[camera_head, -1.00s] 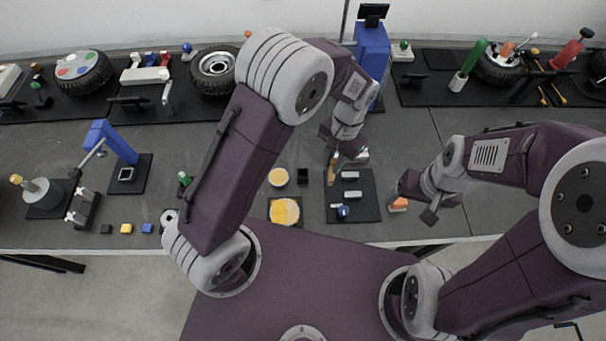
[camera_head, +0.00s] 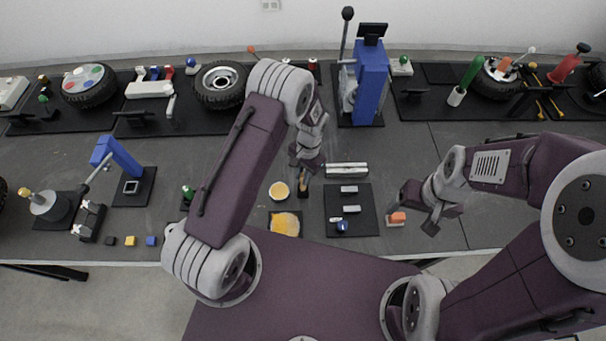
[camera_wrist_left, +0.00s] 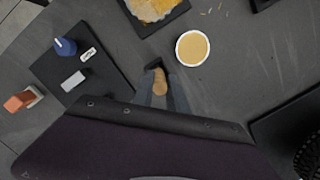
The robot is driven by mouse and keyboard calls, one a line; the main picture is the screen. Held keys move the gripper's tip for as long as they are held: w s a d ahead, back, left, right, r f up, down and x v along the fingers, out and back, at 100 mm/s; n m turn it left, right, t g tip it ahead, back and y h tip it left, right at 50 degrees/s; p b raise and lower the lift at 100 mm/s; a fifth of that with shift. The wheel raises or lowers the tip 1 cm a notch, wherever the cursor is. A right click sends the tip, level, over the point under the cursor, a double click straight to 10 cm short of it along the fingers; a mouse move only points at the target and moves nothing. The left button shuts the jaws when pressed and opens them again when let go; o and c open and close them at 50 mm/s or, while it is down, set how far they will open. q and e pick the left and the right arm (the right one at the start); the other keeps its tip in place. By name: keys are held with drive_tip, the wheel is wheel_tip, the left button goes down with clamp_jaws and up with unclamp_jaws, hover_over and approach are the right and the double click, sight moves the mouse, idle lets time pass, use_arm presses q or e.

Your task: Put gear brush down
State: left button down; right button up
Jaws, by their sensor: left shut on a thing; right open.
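The gear brush, with a tan wooden handle (camera_wrist_left: 161,82), is between the fingers of my left gripper (camera_wrist_left: 160,92) in the left wrist view. My left gripper (camera_head: 306,168) is shut on it. I cannot tell whether the brush touches or sits in that block. My right gripper (camera_head: 420,207) is open and empty, to the right of an orange-topped piece (camera_head: 397,217).
A yellow-filled round dish (camera_head: 279,190) and a tray with yellow material (camera_head: 285,223) are left of the brush. A black mat (camera_head: 364,224) with grey blocks and a blue knob (camera_head: 342,227) lies to the right. Wheels and tools line the back.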

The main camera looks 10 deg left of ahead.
use_arm(q)
drive_tip(key=shift+s, duration=0.1)
drive_tip(key=c, duration=1.3)
unclamp_jaws()
drive_tip(key=shift+f, duration=0.1)
